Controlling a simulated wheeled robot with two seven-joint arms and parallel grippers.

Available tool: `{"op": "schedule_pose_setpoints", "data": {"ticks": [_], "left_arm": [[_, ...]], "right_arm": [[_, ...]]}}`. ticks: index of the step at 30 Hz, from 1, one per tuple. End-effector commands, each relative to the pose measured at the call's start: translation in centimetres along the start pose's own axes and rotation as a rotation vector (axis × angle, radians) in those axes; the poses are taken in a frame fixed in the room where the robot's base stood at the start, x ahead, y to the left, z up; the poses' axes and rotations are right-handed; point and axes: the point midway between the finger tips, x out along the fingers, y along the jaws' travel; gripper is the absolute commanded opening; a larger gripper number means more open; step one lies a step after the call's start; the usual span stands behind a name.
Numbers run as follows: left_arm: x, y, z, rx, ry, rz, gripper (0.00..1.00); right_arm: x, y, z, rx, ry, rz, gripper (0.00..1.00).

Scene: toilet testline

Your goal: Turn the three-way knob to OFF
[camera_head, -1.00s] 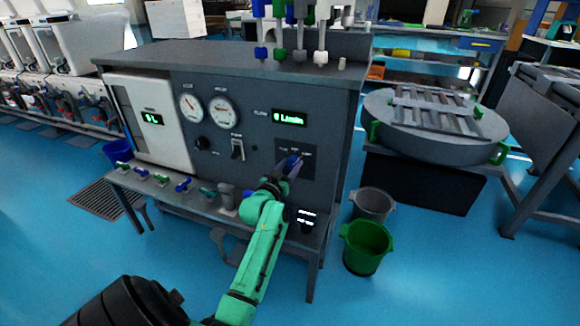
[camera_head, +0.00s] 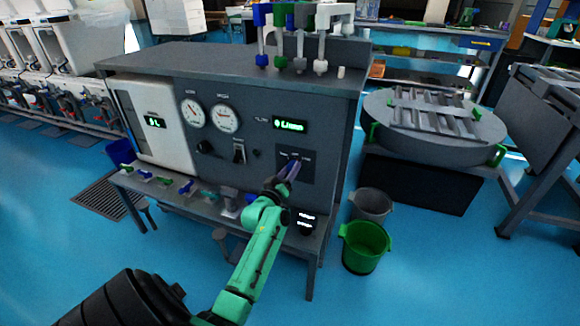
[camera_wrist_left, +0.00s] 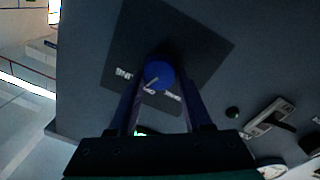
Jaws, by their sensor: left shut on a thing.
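The three-way knob is a round blue knob (camera_wrist_left: 158,74) with a pale line across its face, on a dark square plate (camera_head: 308,174) at the right of the grey test bench front. In the left wrist view the plate (camera_wrist_left: 205,45) appears tilted, with white lettering below the knob that I cannot read fully. My left gripper (camera_head: 292,167) is at the plate, its two fingers on either side of the knob and shut on it. In the head view the fingers mostly hide the knob. My right gripper is in neither view.
Two round gauges (camera_head: 223,118), a black dial (camera_head: 204,146) and a switch (camera_head: 239,151) are left of the plate. A green flow display (camera_head: 290,125) sits above it. A narrow shelf (camera_head: 160,189) with small fittings juts out below. A green bucket (camera_head: 365,247) stands at right.

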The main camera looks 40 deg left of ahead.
Motion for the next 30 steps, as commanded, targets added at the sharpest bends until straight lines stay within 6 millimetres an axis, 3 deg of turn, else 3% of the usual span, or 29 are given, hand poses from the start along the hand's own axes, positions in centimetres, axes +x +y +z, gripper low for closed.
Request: {"op": "schedule_pose_setpoints", "data": {"ticks": [12,30], "left_arm": [[0.0,-0.1,0.1,-0.304,0.012,0.000,0.00],[0.0,-0.2,0.2,-0.408,0.016,0.000,0.00]], "right_arm": [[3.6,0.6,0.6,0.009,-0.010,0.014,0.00],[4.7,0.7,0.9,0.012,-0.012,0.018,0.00]]}}
